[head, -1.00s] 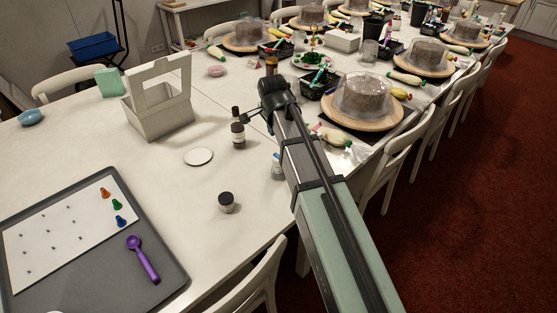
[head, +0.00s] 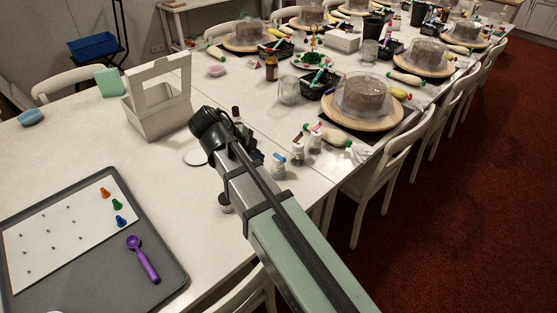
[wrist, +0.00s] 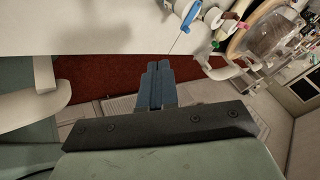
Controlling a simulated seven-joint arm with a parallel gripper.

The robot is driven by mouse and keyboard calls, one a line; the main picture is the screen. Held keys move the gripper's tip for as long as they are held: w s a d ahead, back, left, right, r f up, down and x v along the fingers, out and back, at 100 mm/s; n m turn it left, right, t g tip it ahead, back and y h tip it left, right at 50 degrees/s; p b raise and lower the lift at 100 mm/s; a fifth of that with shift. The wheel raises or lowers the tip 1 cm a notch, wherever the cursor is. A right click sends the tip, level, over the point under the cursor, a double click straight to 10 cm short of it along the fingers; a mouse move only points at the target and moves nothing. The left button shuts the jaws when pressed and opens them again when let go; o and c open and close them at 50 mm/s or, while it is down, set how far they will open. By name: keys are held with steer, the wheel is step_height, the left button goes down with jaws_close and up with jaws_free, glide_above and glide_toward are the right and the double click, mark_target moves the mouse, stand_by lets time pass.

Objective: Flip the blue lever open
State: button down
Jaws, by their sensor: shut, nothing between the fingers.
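In the head view the dark wrist end of my arm is over the table, right of the tray and apart from the blue piece; the fingertips cannot be made out there.
A purple scoop (head: 142,259) lies on the grey tray (head: 168,262), near the blue piece. A white open box (head: 158,110) stands behind my wrist. Small bottles (head: 279,166) stand right of my arm. The table between wrist and tray is mostly clear.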

stand_by(0.3)
glide_toward(278, 160)
steer(key=s+d+f, duration=0.4)
steer(key=w, duration=0.3)
steer(key=shift+d+f, duration=0.35)
steer(key=shift+w+d, duration=0.25)
steer(key=shift+w, duration=0.3)
